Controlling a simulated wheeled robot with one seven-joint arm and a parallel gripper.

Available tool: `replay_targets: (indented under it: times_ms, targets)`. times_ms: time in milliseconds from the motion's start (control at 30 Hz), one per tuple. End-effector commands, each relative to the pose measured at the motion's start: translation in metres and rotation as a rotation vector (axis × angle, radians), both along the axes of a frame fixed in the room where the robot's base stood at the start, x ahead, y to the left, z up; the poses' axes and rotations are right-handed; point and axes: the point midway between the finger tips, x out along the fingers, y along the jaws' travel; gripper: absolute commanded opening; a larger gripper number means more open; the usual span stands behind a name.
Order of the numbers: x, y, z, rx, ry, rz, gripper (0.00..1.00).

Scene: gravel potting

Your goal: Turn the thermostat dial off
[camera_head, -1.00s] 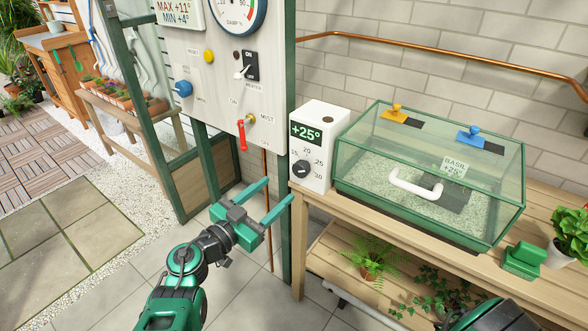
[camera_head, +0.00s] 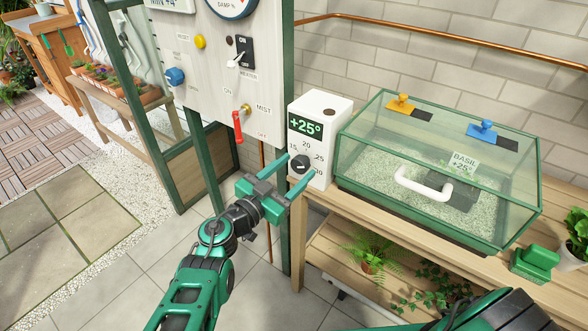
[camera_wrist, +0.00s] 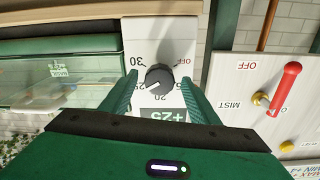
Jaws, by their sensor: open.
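The thermostat (camera_head: 322,112) is a white box with a green display reading +25° and a dark round dial (camera_head: 300,164) below it. Numbers ring the dial. In the wrist view the thermostat appears upside down, with the dial (camera_wrist: 159,78) between my fingers and an OFF mark beside it. The dial's white pointer line is turned toward the numbered side, away from OFF. My gripper (camera_head: 292,172) is open, its two green fingers reaching toward the thermostat's front, one to each side of the dial. I cannot tell whether either finger touches the dial.
The thermostat stands on a wooden bench (camera_head: 420,245) beside a glass propagator (camera_head: 440,165) with a white handle. To the left, a panel (camera_head: 205,75) carries a red mist lever (camera_head: 237,126), a blue knob (camera_head: 175,76) and a heater switch (camera_head: 240,55). A green frame post stands close to my gripper.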

Motion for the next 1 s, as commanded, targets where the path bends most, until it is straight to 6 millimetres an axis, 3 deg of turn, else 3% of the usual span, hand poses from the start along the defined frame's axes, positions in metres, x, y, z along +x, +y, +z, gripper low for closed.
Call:
replay_targets:
  times_ms: [33, 167, 200, 567, 1000]
  targets:
    - [-0.0002, 0.0003, -0.0001, 0.0, 0.0, 0.0, 0.48]
    - [-0.0003, 0.0007, -0.0001, 0.0, 0.0, 0.001, 0.17]
    - [-0.0003, 0.0008, 0.0, 0.0, 0.0, 0.001, 0.14]
    - [-0.0001, 0.0013, -0.0003, -0.038, 0.032, 0.002, 0.14]
    - [0.0001, 0.0015, -0.0007, -0.3, 0.237, 0.003, 0.14]
